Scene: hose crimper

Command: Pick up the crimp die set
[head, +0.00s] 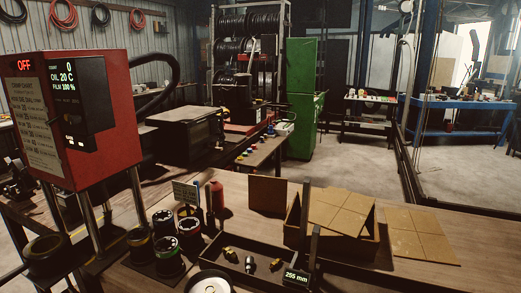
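Several dark round die sets stand grouped on the bench beside the red crimper (95,150). One has a green band, the front die set (169,262). Another has a yellowish rim, the left die set (140,247). Behind are a die set with a pale segmented top (163,222) and a die set with a reddish rim (190,232). I cannot tell which one the task means. A small label card (186,194) stands behind them. Neither of my grippers shows in the head view.
A dark tray (240,243) with small brass fittings lies right of the dies. A "255 mm" readout (296,277) sits at its front right. An open cardboard box (345,212) and flat cardboard (420,235) lie farther right. A red bottle (216,195) stands behind the dies.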

